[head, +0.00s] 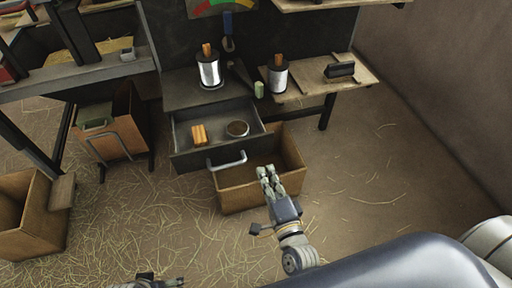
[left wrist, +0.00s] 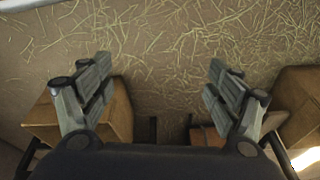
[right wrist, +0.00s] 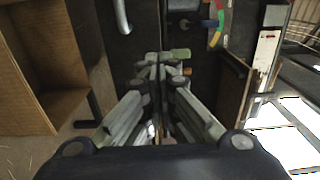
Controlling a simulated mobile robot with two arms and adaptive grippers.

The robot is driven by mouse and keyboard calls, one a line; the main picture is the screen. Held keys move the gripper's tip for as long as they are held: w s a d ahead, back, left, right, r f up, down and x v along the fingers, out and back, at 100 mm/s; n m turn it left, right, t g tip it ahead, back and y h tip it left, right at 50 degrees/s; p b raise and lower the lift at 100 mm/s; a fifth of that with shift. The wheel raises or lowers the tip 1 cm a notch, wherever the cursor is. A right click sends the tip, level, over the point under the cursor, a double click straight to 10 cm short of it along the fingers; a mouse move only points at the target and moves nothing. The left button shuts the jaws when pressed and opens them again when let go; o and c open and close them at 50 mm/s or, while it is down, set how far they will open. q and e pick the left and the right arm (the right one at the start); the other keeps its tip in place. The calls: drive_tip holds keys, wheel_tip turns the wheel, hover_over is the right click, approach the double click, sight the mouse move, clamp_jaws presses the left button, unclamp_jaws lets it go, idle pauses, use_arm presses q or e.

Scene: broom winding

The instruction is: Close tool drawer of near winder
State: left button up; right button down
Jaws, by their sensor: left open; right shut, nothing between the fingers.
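The tool drawer (head: 190,159) of the dark winder bench (head: 190,88) is pulled out in the head view. Its front carries a light metal handle (head: 230,163). Inside lie an orange-brown block (head: 199,134) and a round tin (head: 237,128). My right gripper (head: 265,171) is shut and empty, a little right of the handle and apart from it, over the open box below. In the right wrist view its fingers (right wrist: 163,60) are together, with a metal handle (right wrist: 122,18) up and left of them. My left gripper (left wrist: 152,85) is open and empty over the straw-strewn floor; only its top shows at the head view's bottom edge.
An open brown box (head: 255,196) stands under the drawer, close to my right gripper. Another box (head: 30,222) stands at left. The floor at right is clear up to the wall.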

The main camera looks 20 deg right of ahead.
sight(253, 139)
drive_tip(key=w+b, duration=0.1)
drive_tip(key=w, duration=0.8)
drive_tip(key=shift+w+f, duration=0.1)
drive_tip(key=shift+w, duration=0.15)
use_arm(q)
drive_tip(key=shift+w+v, duration=0.2)
drive_tip(key=shift+v, duration=1.1)
drive_tip(key=shift+w+v, duration=0.2)
drive_tip(key=shift+v, duration=1.1)
use_arm(e)
drive_tip(key=shift+w, duration=0.5)
use_arm(q)
drive_tip(key=shift+r, duration=0.15)
